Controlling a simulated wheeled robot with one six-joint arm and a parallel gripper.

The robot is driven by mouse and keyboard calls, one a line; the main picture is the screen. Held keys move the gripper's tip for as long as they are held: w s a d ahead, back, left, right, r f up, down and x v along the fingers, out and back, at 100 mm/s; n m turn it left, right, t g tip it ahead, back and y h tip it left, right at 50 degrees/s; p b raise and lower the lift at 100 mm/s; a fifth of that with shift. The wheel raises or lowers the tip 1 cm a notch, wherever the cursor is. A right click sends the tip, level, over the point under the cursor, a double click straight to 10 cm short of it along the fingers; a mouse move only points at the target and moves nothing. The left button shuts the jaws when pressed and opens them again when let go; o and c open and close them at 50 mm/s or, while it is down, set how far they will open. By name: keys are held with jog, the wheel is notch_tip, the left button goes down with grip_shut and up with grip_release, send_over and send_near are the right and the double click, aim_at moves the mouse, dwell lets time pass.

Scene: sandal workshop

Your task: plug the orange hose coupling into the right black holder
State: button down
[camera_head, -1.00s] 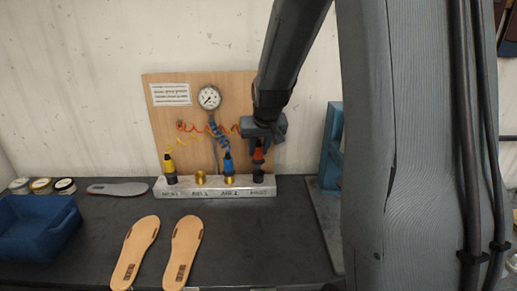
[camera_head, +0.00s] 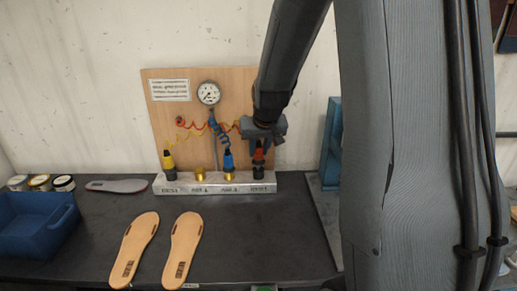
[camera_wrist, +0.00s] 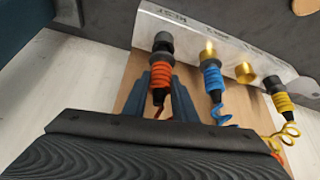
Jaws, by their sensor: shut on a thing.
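The orange hose coupling (camera_head: 259,155) stands upright above the right black holder (camera_head: 258,173) at the right end of the metal block (camera_head: 214,186). My gripper (camera_head: 260,138) is shut on the coupling from above. In the wrist view, my gripper's two fingers (camera_wrist: 161,80) sit on either side of the orange coupling (camera_wrist: 161,73). There the coupling's dark front ring lines up with the black holder (camera_wrist: 163,41) and meets it in the picture. I cannot tell how deep it sits in the holder.
A blue coupling (camera_head: 228,160) stands in a brass holder close on the left. A brass holder (camera_head: 200,174) is empty. A yellow coupling (camera_head: 168,160) stands in the left black holder. A gauge board (camera_head: 180,120) is behind, and a blue frame (camera_head: 331,145) stands right.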

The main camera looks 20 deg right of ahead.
jog(key=shift+f+b, duration=0.7)
jog(key=shift+f, duration=0.55)
jog(key=c, duration=1.4)
grip_release()
jog(key=shift+o, duration=0.2)
jog(key=shift+r+p, duration=3.8)
jog(key=shift+r, duration=1.2)
jog(key=shift+s, duration=0.1)
jog(key=s+a+f+g+b, duration=0.1)
jog(key=s+a+f, duration=0.3)
jog(key=s, duration=0.3)
jog(key=s+a+f+n+g+b, duration=0.1)
jog(key=s+a+f+g+b, duration=0.1)
jog(key=s, duration=0.6)
jog(key=s+a+f+n+g+y+b, duration=0.1)
jog(key=s+a+f+b, duration=0.1)
jog(key=s+a+f, duration=0.3)
jog(key=s+a, duration=0.1)
jog(key=s, duration=0.2)
jog(key=shift+s+a+f, duration=0.2)
jog(key=shift+s+f, duration=0.05)
jog(key=shift+f, duration=0.05)
